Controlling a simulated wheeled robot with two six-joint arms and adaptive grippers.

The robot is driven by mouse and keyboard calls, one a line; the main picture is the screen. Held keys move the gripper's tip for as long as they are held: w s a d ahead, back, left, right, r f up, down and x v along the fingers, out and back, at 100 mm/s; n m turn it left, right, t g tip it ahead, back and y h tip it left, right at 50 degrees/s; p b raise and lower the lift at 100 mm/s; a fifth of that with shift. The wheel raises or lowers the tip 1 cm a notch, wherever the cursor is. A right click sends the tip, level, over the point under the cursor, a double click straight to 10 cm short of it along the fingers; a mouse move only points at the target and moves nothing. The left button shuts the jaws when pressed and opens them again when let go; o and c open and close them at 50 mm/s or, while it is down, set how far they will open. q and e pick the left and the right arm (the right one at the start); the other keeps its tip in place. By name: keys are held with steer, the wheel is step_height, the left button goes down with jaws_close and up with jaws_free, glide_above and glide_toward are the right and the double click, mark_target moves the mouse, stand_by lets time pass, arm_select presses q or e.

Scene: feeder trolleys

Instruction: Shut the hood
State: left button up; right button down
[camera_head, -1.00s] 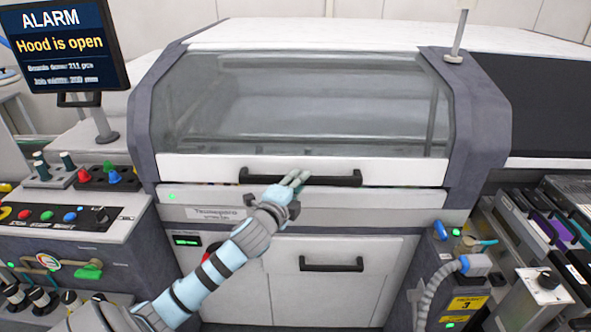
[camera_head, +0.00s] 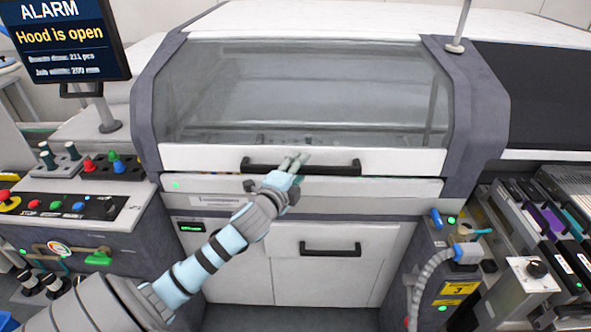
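The hood (camera_head: 300,95) is a large clear window with a white lower lip and a long black handle (camera_head: 325,169). Its lip sits low, close above the white front panel of the machine. The monitor (camera_head: 62,40) at the top left reads "ALARM, Hood is open". My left gripper (camera_head: 293,163) is at the left half of the hood handle, its fingertips overlapping the bar. The fingers look close together, but whether they grip the bar cannot be made out. My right gripper is not in view.
A control panel (camera_head: 75,205) with coloured buttons and levers stands at the left. A grey hose (camera_head: 428,275) and a feeder trolley (camera_head: 530,265) are at the right. A lower door with a second black handle (camera_head: 330,248) is below the hood.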

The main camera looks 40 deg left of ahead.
arm_select(q)
steer(key=v, duration=1.2)
